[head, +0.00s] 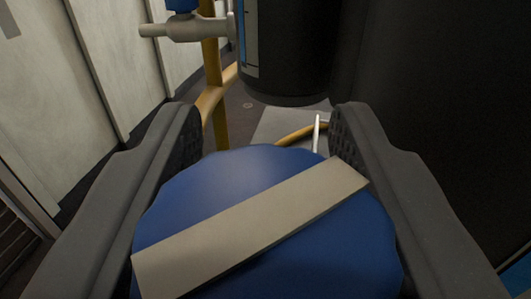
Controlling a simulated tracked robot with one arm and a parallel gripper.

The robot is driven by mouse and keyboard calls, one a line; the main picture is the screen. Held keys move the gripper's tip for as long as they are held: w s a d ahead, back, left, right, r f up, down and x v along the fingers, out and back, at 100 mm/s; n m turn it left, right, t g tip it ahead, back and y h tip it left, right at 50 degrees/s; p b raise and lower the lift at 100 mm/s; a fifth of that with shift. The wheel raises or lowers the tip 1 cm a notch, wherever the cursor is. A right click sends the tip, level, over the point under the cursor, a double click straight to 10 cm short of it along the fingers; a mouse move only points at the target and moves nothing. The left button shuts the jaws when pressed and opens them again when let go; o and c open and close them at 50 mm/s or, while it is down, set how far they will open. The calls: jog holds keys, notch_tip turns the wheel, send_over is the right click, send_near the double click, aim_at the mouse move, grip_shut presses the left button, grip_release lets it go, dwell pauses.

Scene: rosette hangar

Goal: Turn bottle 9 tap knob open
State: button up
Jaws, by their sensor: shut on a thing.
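A large blue knob (215,195) with a pale raised bar (255,225) across it fills the lower middle of the head view. The bar lies slanted, from lower left to upper right. My gripper (258,140) is shut on this blue knob, with one dark finger at its left side and one at its right. I cannot read a bottle number, and the tap body under the knob is hidden.
A dark bottle (292,55) stands beyond the knob, with a grey tap (195,27) and another blue knob (181,5) at its upper left. A yellow rail (215,95) runs beside it. A large dark surface (445,90) is close on the right. Pale wall panels (45,95) line the left.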

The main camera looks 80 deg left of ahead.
jog(key=shift+w+d+r, duration=0.15)
jog(key=shift+r, duration=0.05)
jog(key=o, duration=1)
jog(key=shift+f, duration=0.1)
jog(key=shift+c, duration=0.2)
jog(key=s+d+b, duration=0.2)
jog(key=d, duration=1.1)
jog(key=shift+d, duration=0.3)
jog(key=shift+f, duration=0.15)
